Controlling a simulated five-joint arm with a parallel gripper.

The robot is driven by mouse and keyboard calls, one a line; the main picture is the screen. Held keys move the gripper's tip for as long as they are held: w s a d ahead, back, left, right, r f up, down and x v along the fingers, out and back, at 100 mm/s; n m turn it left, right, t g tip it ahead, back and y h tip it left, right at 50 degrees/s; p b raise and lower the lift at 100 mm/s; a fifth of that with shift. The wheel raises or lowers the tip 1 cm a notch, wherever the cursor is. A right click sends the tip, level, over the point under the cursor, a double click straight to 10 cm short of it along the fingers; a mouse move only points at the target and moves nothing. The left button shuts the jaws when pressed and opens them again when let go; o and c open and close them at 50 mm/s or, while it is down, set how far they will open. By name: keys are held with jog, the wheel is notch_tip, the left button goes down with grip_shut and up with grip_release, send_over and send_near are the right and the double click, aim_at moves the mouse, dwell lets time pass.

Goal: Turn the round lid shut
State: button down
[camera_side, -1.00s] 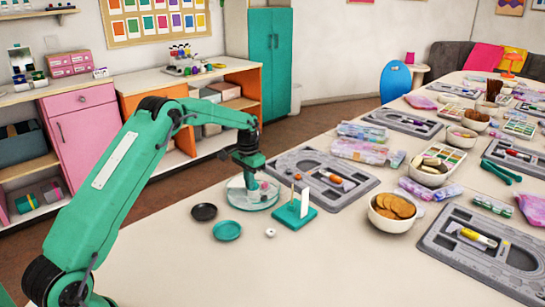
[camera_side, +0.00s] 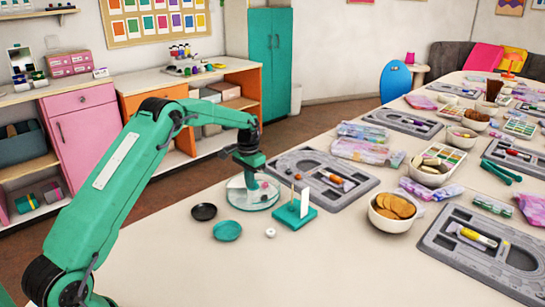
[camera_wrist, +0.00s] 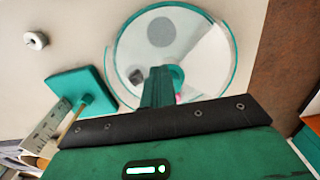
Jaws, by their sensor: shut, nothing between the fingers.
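The round lid (camera_side: 240,203) is a clear disc with a teal rim on a low round dish, near the table's left edge. In the wrist view the lid (camera_wrist: 205,75) shows a pale wedge, a grey round spot and a small dark block. My gripper (camera_side: 251,180) points down over the lid, its fingers shut with nothing between them. In the wrist view my gripper (camera_wrist: 160,82) reaches over the lid's near part, beside a small teal post and a bit of pink. My fingers hide part of the lid, and I cannot tell whether they touch it.
A teal block with an upright peg and white card (camera_side: 293,215) stands just right of the lid. A black dish (camera_side: 203,212), a teal dish (camera_side: 228,231) and a white bead (camera_side: 270,232) lie in front. A grey bead board (camera_side: 325,180) lies behind. The front table is clear.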

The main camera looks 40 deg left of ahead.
jog(key=shift+a, duration=0.5)
jog(key=shift+w+a, duration=0.1)
jog(key=shift+a, duration=0.4)
dwell(0.6)
jog(key=shift+s+a, duration=0.2)
jog(key=shift+s, duration=0.25)
jog(key=shift+r, duration=0.15)
jog(key=shift+r, duration=2.9)
jog(key=shift+w+d+r, duration=0.1)
jog(key=shift+d+r, duration=0.15)
jog(key=shift+d, duration=0.25)
jog(key=shift+w+d+r, duration=0.1)
jog(key=shift+d+r, duration=0.1)
jog(key=shift+d, duration=0.25)
jog(key=shift+f, duration=0.1)
